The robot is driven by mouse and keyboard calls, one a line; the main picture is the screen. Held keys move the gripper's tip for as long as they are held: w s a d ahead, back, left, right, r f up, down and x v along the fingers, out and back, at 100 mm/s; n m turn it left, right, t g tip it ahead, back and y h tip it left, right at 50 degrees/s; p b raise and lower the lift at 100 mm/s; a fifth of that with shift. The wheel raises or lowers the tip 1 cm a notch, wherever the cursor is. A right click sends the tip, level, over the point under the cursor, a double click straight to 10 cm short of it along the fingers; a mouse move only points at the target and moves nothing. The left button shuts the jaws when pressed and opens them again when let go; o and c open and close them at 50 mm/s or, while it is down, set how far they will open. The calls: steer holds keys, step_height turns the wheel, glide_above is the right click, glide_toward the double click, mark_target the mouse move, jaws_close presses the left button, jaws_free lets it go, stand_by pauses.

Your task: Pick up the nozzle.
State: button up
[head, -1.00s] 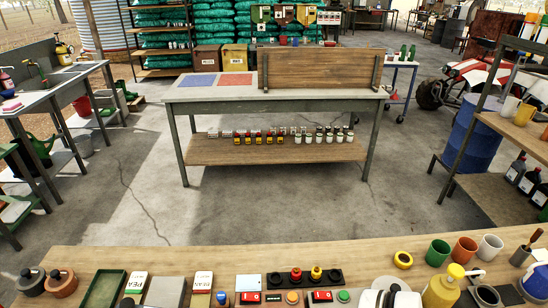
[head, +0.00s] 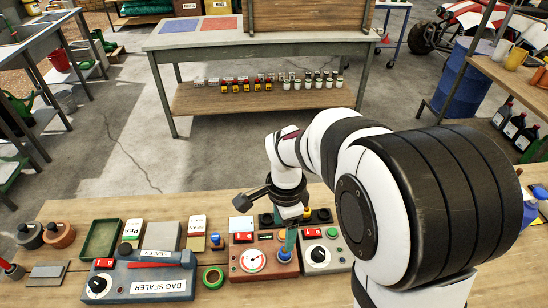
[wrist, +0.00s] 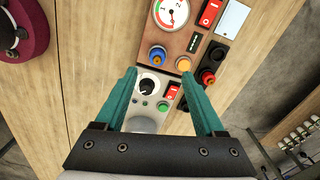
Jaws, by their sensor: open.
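I cannot tell for sure which part is the nozzle. A blue round fitting (wrist: 157,54) stands on the brown gauge box (wrist: 172,34), just beyond my fingertips in the wrist view; in the head view it is beside the teal finger (head: 284,253). A black block (wrist: 213,58) with round sockets and a red piece (wrist: 208,78) lies farther right; a yellow piece (head: 323,215) shows on it in the head view. My gripper (wrist: 159,75) is open, with nothing held between its teal fingers. It is over the gauge box; its head-view side is partly hidden.
A grey box with a black knob (wrist: 149,86) adjoins the gauge box. The bag sealer (head: 150,283), a green tray (head: 102,240) and a green tape ring (head: 213,277) lie left on the bench. My arm hides the bench's right part.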

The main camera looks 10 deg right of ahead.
mark_target(285, 253)
steer(key=f, duration=0.7)
steer(key=shift+s+d+f, duration=0.2)
steer(key=shift+d+f, duration=0.05)
steer(key=shift+f, duration=0.05)
jaws_close()
